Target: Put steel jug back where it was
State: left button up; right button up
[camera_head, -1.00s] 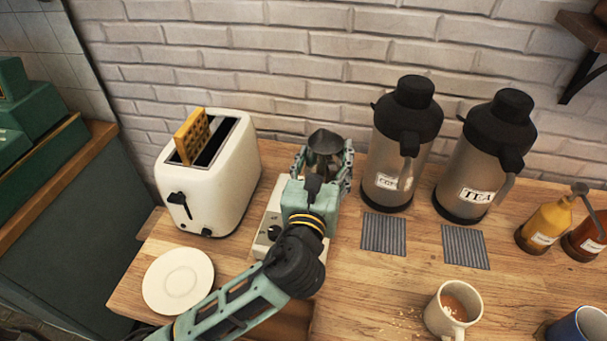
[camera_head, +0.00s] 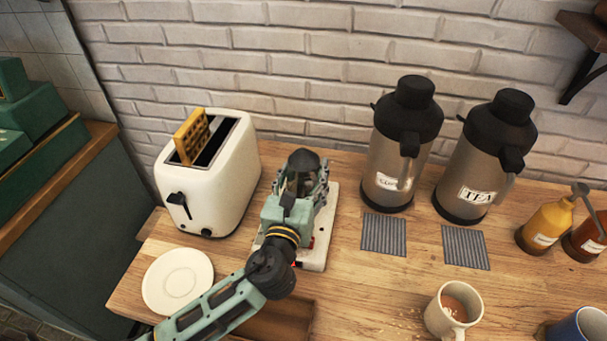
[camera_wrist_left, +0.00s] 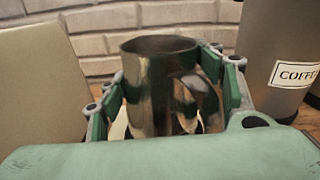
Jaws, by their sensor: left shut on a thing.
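The steel jug (camera_head: 303,161) is upright between the fingers of my left gripper (camera_head: 302,188), which is shut on it. In the left wrist view, the jug (camera_wrist_left: 148,88) shows its open rim and curved handle, with green finger pads on both sides. A white hot plate (camera_head: 322,245) lies under the gripper, and the jug appears over its back part. My gripper hides the jug's base, so I cannot tell whether it touches the plate. My right gripper is not in view.
A white toaster (camera_head: 225,185) with a waffle stands left of the jug. Coffee (camera_head: 385,165) and tea (camera_head: 470,175) flasks stand to the right, behind two grey mats. A saucer (camera_head: 177,281) is at front left; a mug (camera_head: 440,315) is at front right.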

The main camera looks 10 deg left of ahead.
pick_arm(q)
jog(key=o, duration=1.2)
jog(key=shift+f, duration=0.1)
jog(key=shift+c, duration=0.2)
jog(key=o, duration=0.5)
jog(key=shift+c, duration=0.2)
jog(key=shift+r, duration=0.25)
jog(key=s+b, duration=0.2)
jog(key=s, duration=0.8)
jog(key=shift+s+f, duration=0.15)
jog(key=shift+s, duration=0.85)
